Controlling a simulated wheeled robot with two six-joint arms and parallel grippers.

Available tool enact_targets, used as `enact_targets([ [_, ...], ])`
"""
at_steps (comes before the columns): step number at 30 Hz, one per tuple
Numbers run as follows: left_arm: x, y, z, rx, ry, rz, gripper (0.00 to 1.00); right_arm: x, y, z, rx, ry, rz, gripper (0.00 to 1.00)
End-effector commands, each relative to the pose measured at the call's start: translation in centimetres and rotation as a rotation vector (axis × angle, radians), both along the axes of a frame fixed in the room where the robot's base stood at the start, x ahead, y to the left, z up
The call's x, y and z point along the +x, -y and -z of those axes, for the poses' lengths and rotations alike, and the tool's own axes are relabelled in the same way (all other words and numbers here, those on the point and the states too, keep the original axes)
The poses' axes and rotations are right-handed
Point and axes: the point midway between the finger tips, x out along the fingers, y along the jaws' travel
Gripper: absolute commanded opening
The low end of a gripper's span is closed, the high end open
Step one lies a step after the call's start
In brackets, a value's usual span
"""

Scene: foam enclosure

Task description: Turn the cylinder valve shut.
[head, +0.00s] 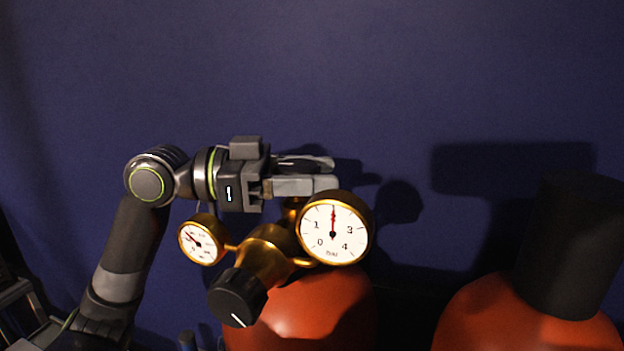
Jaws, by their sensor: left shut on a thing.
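A red cylinder (300,310) stands at the bottom centre in the head view, with a brass regulator (265,258) on top. The brass valve stem (292,208) shows just below my left gripper's fingers, partly behind the large gauge. My left gripper (322,174) comes in level from the left above the regulator, its fingers shut on the cylinder valve's top. The fingers hide the gripped part, so I cannot see the valve's turn position. My right gripper is not in view.
A large gauge (335,230), its needle near mid-scale, sits close below the fingertips. A small gauge (198,243) and a black knob (237,296) with a white line are left of it. Another red cylinder (490,315) with a black cap (575,250) stands right. A dark blue wall (400,70) is behind.

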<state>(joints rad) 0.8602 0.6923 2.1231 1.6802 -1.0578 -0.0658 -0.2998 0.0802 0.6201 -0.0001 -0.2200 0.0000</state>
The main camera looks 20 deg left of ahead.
Motion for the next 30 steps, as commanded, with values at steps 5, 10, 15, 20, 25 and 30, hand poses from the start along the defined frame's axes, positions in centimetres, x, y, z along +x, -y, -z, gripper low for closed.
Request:
enact_targets([
  [5,-0.2,0.1,0.3,-0.004,-0.002,0.142,0.26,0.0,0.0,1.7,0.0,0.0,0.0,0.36],
  [10,-0.4,0.1,0.2,-0.005,-0.001,0.304,0.26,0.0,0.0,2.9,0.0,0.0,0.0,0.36],
  [15,-0.7,0.1,0.1,-0.006,0.0,0.467,0.26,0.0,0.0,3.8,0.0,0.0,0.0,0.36],
  [20,-1.0,0.1,0.0,-0.005,0.001,0.611,0.26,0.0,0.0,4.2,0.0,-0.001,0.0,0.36],
  [25,-1.2,0.0,0.0,-0.004,0.001,0.741,0.26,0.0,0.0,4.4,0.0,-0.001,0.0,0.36],
  [30,-1.4,-0.1,0.0,-0.001,0.002,0.84,0.26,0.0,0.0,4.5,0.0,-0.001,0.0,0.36],
])
